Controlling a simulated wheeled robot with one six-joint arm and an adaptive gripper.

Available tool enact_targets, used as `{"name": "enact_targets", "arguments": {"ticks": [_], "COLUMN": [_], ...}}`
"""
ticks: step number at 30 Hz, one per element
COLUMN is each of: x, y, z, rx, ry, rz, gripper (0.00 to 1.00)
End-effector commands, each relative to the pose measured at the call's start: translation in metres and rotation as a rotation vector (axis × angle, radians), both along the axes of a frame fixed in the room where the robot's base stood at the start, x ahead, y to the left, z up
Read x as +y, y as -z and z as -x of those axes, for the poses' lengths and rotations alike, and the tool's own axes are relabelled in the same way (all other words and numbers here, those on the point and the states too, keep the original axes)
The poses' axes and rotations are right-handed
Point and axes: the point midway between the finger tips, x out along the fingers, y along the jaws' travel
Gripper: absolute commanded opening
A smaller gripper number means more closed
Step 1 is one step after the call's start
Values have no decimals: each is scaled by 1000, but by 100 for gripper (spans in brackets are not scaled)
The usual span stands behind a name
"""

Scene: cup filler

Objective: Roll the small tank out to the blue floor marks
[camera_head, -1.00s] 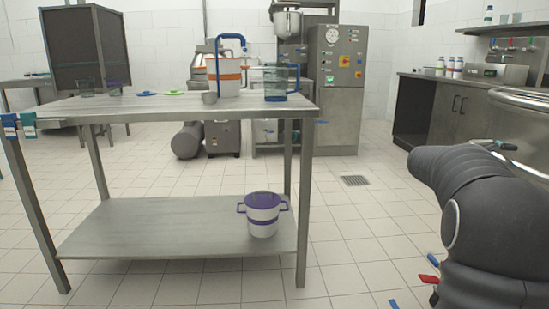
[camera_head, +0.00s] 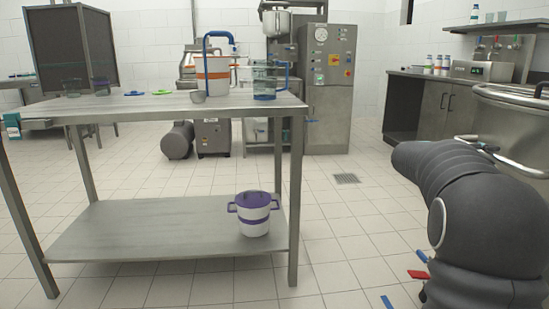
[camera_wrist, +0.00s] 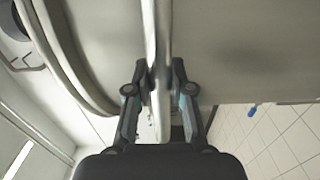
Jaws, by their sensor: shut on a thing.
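The small tank (camera_head: 515,112) is a round steel vessel at the right edge of the head view, partly cut off and partly hidden by my dark arm. A curved steel handle bar runs along its side. In the wrist view, my gripper (camera_wrist: 160,75) is shut on the tank's handle bar (camera_wrist: 158,35), one finger on each side. The tank's pale metal wall (camera_wrist: 240,50) fills the top of that view. Blue floor marks (camera_head: 388,301) show at the bottom right of the head view, left of my arm. One blue mark (camera_wrist: 252,110) also shows in the wrist view.
A steel table (camera_head: 150,104) with cups, lids and a lower shelf stands at left. A purple-and-white pot (camera_head: 254,222) is on that shelf. A red floor mark (camera_head: 419,274) lies near the blue ones. Tiled floor with a drain (camera_head: 346,178) is clear between the table and my arm.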

Motion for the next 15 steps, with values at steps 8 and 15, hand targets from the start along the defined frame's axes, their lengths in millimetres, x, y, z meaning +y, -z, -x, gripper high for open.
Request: {"name": "enact_targets", "arguments": {"ticks": [8, 15], "x": [26, 41], "y": [3, 3], "z": [0, 2], "rx": [-1, 1], "ry": [-6, -5], "rz": [-2, -2], "gripper": [0, 0]}}
